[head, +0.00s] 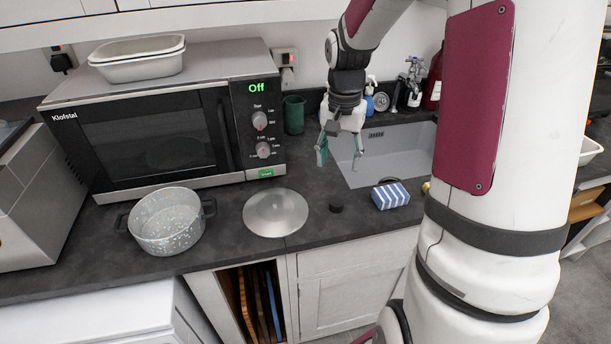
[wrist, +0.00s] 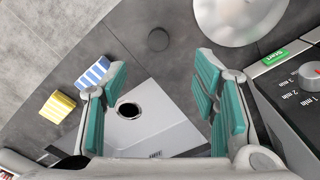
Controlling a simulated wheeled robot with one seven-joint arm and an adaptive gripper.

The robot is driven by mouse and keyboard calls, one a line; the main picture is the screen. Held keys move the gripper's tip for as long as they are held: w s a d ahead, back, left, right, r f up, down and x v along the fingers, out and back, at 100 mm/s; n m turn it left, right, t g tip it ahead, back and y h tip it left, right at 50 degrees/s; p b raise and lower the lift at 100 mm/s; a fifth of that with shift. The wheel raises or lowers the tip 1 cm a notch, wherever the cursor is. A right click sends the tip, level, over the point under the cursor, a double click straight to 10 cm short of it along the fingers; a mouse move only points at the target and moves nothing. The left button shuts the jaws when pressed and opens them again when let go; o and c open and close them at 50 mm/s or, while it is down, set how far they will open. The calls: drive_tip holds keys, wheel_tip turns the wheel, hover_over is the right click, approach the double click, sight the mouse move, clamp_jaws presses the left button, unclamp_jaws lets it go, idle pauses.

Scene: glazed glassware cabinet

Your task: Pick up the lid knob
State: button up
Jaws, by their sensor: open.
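The lid knob (head: 336,207) is a small, dark round piece lying loose on the dark worktop. It is to the right of a round metal lid (head: 275,213), apart from it. In the wrist view the knob (wrist: 157,39) shows near the top middle, ahead of the fingertips, and the lid (wrist: 238,15) is cut off at the top right. My gripper (head: 340,158) is open and empty, with teal finger pads, above the worktop and sink edge, higher than and behind the knob. In the wrist view my gripper (wrist: 161,78) has its fingers wide apart.
A speckled pot (head: 168,222) stands left of the lid. A microwave (head: 165,115) is behind them. A sink (head: 385,150) lies behind right. A blue-and-white striped item (head: 391,196) is right of the knob; a yellow striped item (wrist: 57,106) is beyond it. Worktop around the knob is clear.

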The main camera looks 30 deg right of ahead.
sight(337, 202)
drive_tip(key=f, duration=0.9)
drive_tip(key=f+p, duration=0.1)
drive_tip(key=f, duration=0.4)
drive_tip(key=shift+w+d+f, duration=0.15)
drive_tip(key=shift+d+f, duration=0.2)
drive_tip(key=shift+d, duration=0.05)
drive_tip(key=shift+c, duration=0.5)
drive_tip(key=c, duration=0.8)
